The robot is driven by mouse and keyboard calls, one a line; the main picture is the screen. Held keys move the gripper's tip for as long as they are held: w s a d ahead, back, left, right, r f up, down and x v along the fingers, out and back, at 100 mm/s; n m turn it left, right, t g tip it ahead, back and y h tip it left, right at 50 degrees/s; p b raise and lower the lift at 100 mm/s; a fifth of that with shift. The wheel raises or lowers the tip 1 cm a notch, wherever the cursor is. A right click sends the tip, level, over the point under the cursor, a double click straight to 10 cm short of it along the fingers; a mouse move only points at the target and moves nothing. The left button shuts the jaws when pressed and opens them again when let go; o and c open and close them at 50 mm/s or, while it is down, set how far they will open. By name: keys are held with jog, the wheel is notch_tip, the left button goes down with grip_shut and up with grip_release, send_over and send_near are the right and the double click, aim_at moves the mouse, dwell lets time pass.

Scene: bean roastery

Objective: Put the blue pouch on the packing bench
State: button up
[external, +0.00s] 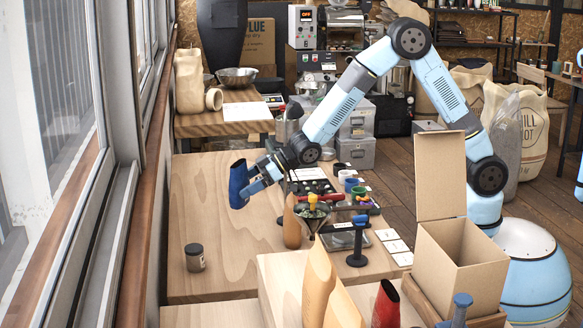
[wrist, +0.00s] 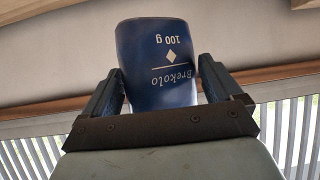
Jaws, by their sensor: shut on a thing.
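The blue pouch (external: 238,184) is held in the air above the left part of a pale wooden bench (external: 215,225), close to the window side. My gripper (external: 252,181) is shut on it from the right. In the wrist view the pouch (wrist: 157,65) sits between the two dark fingers of my gripper (wrist: 162,85), with its "Brekolo 100 g" label upside down. The bench does not show in the wrist view. I cannot tell from the pictures which surface is named the packing bench.
A dark jar (external: 195,257) stands on the bench, with bare wood around it. A tan pouch (external: 292,222), a funnel on a stand (external: 312,213) and a blue-handled tool (external: 358,240) are to the right. An open cardboard box (external: 458,265) stands front right. Windows line the left.

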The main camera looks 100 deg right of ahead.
aim_at(242, 208)
jog(key=shift+w+a+f+m+h, duration=0.2)
jog(key=shift+w+a, duration=0.25)
jog(key=shift+a, duration=0.3)
jog(key=shift+w+a+f+m+h, duration=0.1)
jog(key=shift+w+a+f, duration=0.1)
jog(key=shift+w+a, duration=0.4)
jog(key=s+a+r+n+g+y, duration=0.1)
jog(key=s+a+r+n+y, duration=0.2)
jog(key=a, duration=0.4)
jog(key=s+a+r+n+y, duration=0.2)
jog(key=s+a+r, duration=0.15)
jog(key=a, duration=0.35)
jog(key=s+a+f+n+y, duration=0.1)
jog(key=s+a+f, duration=0.25)
jog(key=s, duration=0.25)
jog(key=s+a+f+g, duration=0.1)
jog(key=s+a+f, duration=0.1)
jog(key=s+a, duration=0.3)
jog(key=s+a+f+n+y, duration=0.1)
jog(key=s+a+f, duration=0.1)
jog(key=s, duration=0.5)
jog(key=a, duration=1.8)
jog(key=shift+a, duration=0.1)
notch_tip(242, 208, down, 4)
jog(key=shift+r, duration=0.2)
